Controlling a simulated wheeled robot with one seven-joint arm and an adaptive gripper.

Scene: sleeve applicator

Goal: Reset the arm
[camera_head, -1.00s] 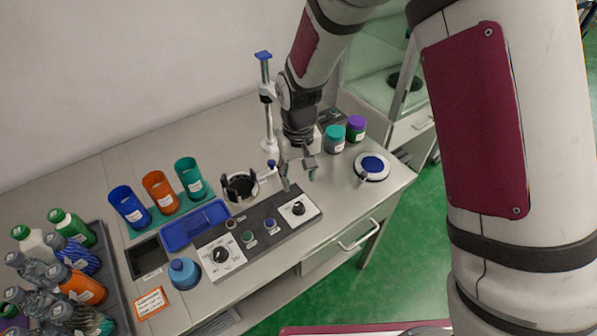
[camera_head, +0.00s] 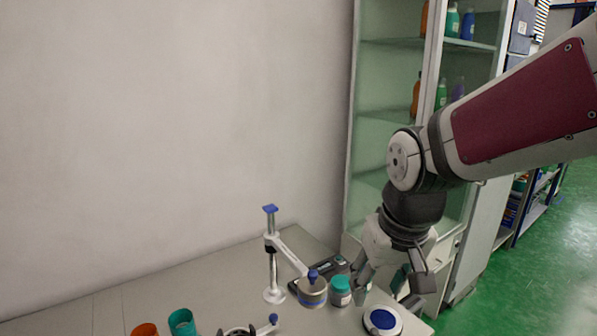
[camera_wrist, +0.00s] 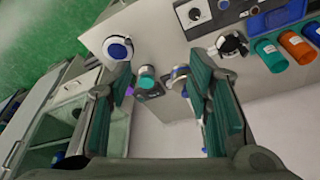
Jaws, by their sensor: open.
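My gripper (camera_head: 390,283) hangs open and empty in the head view, above the right end of the workbench. It is close in front of the teal-lidded jar (camera_head: 340,290) as seen there; I cannot tell the exact gap. In the wrist view my gripper's (camera_wrist: 165,95) two green-padded fingers are spread wide with nothing between them. The teal-lidded jar (camera_wrist: 146,80) shows beyond the fingers on the bench. The arm reaches in from the right of the head view.
A stand with a blue-topped post (camera_head: 270,250) is left of my gripper. A round blue-centred device (camera_head: 383,320) sits at the bench's right end. A glass cabinet (camera_head: 395,110) with bottles stands close behind. The bench (camera_head: 120,300) has free room at the back left.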

